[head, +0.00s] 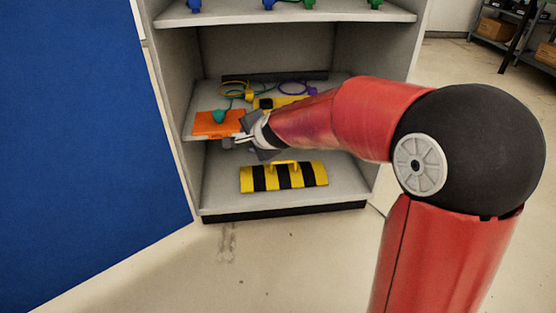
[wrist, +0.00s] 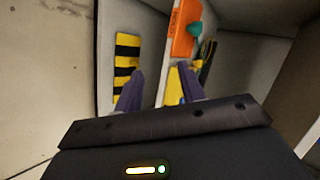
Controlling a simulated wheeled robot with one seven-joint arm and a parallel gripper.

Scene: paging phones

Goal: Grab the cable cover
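The cable cover (head: 284,177) is a yellow and black striped block with a yellow handle on top. It lies on the bottom shelf of the grey cabinet, and it also shows in the wrist view (wrist: 127,58), partly behind one finger. My gripper (head: 232,141) is in front of the cabinet, near the middle shelf's front edge, above and to the left of the cover in the head view. In the wrist view my gripper (wrist: 158,80) has its two fingers apart with nothing held between them. It is not touching the cover.
The middle shelf (head: 200,132) holds an orange case (head: 218,123), a teal item (head: 219,115) and coiled cables (head: 236,89). The top shelf carries small coloured items. A blue panel (head: 80,140) stands at left. The floor in front is clear.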

